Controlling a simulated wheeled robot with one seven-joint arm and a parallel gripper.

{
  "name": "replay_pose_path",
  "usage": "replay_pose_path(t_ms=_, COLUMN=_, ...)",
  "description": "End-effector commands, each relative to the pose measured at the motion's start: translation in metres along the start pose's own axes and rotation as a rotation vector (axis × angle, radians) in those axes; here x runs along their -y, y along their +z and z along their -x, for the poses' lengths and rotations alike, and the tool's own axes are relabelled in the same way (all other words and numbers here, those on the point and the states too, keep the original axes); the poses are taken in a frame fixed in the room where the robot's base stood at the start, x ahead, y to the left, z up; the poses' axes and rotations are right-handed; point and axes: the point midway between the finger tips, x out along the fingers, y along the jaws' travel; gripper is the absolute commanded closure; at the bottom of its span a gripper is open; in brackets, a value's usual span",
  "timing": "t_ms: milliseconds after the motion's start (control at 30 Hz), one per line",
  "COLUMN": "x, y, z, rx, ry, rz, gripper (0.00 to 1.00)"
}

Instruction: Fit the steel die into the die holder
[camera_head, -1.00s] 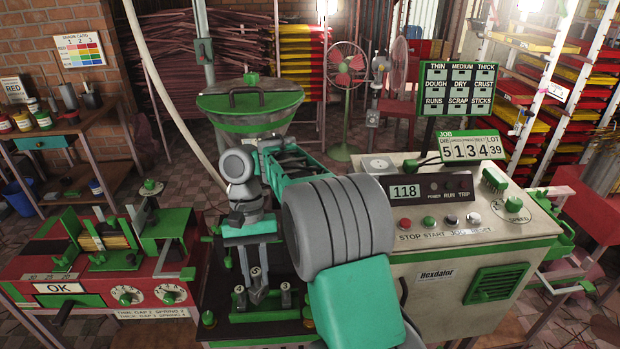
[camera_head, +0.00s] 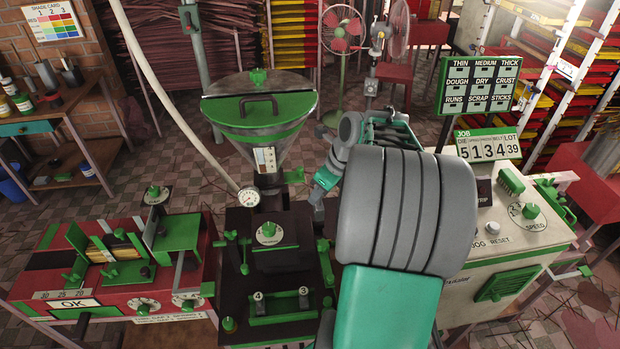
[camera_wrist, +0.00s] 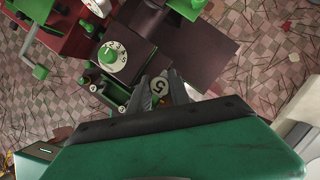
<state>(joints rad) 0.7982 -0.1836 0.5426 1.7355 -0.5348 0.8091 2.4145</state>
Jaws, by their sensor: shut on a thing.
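My gripper (camera_wrist: 162,79) is shut on a small round piece marked 5, the steel die (camera_wrist: 160,87), which shows between its two fingers in the wrist view. The die is clear of the green die rack (camera_wrist: 114,92), which lies to its left there. In the head view the rack (camera_head: 281,319) holds pieces marked 4 (camera_head: 258,307) and 3 (camera_head: 303,292), with a gap between them. In that view my forearm covers much of the middle right, and the held die cannot be made out. I cannot clearly identify the die holder in either view.
The extruder has a hopper (camera_head: 258,110), a pressure gauge (camera_head: 249,197) and a white dial with a green knob (camera_head: 269,233). A red gauge bench (camera_head: 180,262) stands left. The control cabinet (camera_head: 505,270) stands right, partly behind my arm.

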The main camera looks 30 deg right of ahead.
Motion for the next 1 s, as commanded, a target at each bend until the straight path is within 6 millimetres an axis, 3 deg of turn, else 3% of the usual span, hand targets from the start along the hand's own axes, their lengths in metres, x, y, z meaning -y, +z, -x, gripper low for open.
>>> replay_pose_path(t_ms=167, x=0.002, y=-0.001, z=-0.004, rx=0.000, ry=-0.015, rz=-0.037, gripper=1.00)
replay_pose_path(t_ms=700, x=-0.001, y=-0.018, z=-0.053, rx=0.001, ry=-0.011, rz=-0.024, gripper=1.00)
replay_pose_path(t_ms=1000, x=0.000, y=-0.020, z=-0.056, rx=0.000, ry=-0.012, rz=-0.026, gripper=1.00)
